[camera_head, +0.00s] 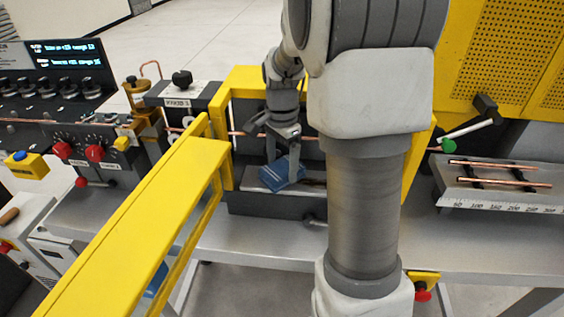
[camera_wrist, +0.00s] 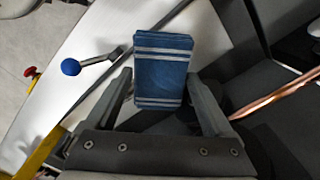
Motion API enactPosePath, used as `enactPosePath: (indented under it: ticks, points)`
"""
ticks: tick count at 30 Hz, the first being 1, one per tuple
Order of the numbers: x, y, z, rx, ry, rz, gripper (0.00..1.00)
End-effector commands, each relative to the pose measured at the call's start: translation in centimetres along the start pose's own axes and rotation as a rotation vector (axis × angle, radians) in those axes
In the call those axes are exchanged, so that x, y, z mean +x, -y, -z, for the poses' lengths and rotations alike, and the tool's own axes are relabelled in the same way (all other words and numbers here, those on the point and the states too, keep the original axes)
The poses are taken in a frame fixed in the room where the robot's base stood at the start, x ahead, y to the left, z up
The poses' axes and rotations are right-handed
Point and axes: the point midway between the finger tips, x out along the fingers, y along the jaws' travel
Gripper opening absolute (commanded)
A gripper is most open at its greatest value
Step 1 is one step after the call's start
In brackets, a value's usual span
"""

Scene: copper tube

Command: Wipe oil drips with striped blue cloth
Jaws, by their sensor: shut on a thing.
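The striped blue cloth (camera_head: 284,175) is a folded blue pad with pale bands. My gripper (camera_head: 282,150) is shut on it from above, over the metal tray (camera_head: 254,184) inside the yellow-framed machine. In the wrist view the cloth (camera_wrist: 163,68) sits between the two fingers of my gripper (camera_wrist: 163,96), its striped face up. The cloth is low at the tray; I cannot tell whether it touches the surface. A dark brownish patch (camera_head: 314,183) shows on the tray just right of the cloth, partly hidden by my arm. I cannot make out separate oil drips.
A copper tube (camera_wrist: 272,100) runs behind the cloth, right in the wrist view. A yellow guard (camera_head: 150,225) stands front left. A blue-knobbed lever (camera_wrist: 71,67) is near the tray. Copper tubes (camera_head: 500,172) lie on a ruled rack at right.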

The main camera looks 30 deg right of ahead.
Motion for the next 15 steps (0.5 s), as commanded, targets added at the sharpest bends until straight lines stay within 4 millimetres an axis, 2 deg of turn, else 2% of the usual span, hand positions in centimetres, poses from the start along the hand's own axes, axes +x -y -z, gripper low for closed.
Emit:
enactPosePath:
  ticks: [15]
  points:
    - [0.63, -0.24, 0.26, 0.002, 0.000, 0.000, 0.42]
